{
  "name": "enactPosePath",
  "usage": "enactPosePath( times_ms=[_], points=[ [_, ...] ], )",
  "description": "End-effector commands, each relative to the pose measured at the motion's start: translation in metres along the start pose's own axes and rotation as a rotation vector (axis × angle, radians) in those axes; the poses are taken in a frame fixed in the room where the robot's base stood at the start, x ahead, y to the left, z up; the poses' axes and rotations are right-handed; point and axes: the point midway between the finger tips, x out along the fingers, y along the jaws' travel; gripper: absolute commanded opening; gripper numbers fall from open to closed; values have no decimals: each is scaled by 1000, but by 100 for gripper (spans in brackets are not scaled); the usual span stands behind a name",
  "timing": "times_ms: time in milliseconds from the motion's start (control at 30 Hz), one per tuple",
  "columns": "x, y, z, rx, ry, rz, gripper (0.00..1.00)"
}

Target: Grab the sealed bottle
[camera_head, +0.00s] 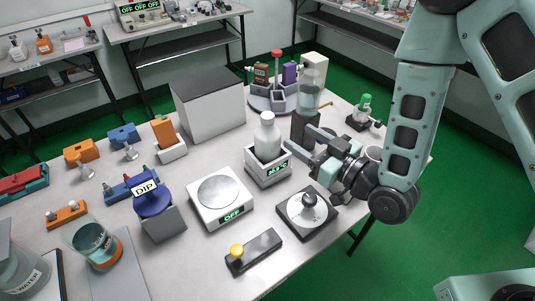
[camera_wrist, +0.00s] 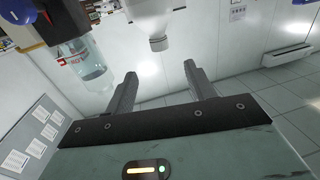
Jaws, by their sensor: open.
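The sealed bottle (camera_head: 267,138) is whitish with a white cap. It stands upright in a white block with a green display (camera_head: 268,172) near the table's middle. In the wrist view the white bottle (camera_wrist: 150,12) shows at the top edge, its capped end pointing down the picture and the rest cut off. My gripper (camera_head: 306,143) is just right of the bottle in the head view, its fingers pointing toward it. The jaws (camera_wrist: 160,74) are open and empty, with the bottle beyond the fingertips.
A clear bottle (camera_head: 312,80) on a dark stand is close behind my gripper. A round-dial device (camera_head: 307,212) lies below it, and a scale (camera_head: 220,198) stands left of the bottle's block. A grey box (camera_head: 208,108) stands behind. The table's front left is crowded.

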Motion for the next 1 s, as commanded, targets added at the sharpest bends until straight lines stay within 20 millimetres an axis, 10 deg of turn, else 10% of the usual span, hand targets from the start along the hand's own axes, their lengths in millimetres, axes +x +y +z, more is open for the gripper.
enactPosePath(
  times_ms=[1000],
  points=[
    [98,0,3,1,-1,0,54]
  ],
)
